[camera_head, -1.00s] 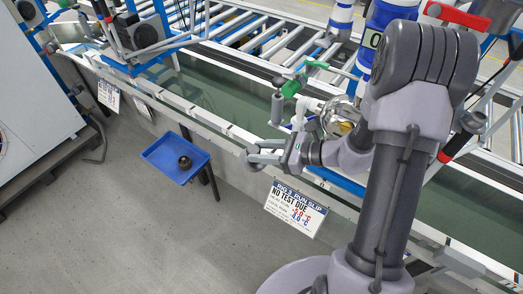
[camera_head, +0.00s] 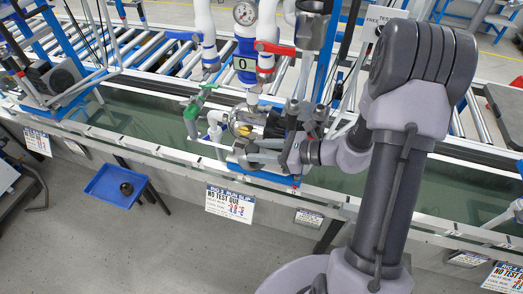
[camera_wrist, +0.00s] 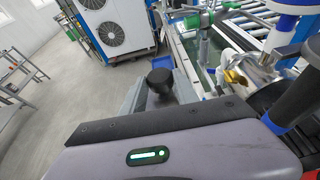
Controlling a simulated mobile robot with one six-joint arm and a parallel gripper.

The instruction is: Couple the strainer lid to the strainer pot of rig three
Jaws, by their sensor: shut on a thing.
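My gripper (camera_head: 246,156) is in front of the rig whose slip reads rig 3, its fingers pointing left in the head view. In the wrist view my gripper (camera_wrist: 160,92) is shut on a dark knob-shaped piece (camera_wrist: 160,78). The piece may be the strainer lid; its far side is hidden. The strainer pot (camera_head: 243,121) seems to be the shiny vessel with yellow inside, just behind my fingers. In the wrist view the strainer pot (camera_wrist: 237,65) shows at the right, apart from the held piece.
A blue tray (camera_head: 103,197) with a small dark round part (camera_head: 126,188) hangs off the bench's front at the left. A green-handled valve (camera_head: 201,103) and white pipes stand close to the pot. The rig slip (camera_head: 230,204) hangs below. Floor is clear in front.

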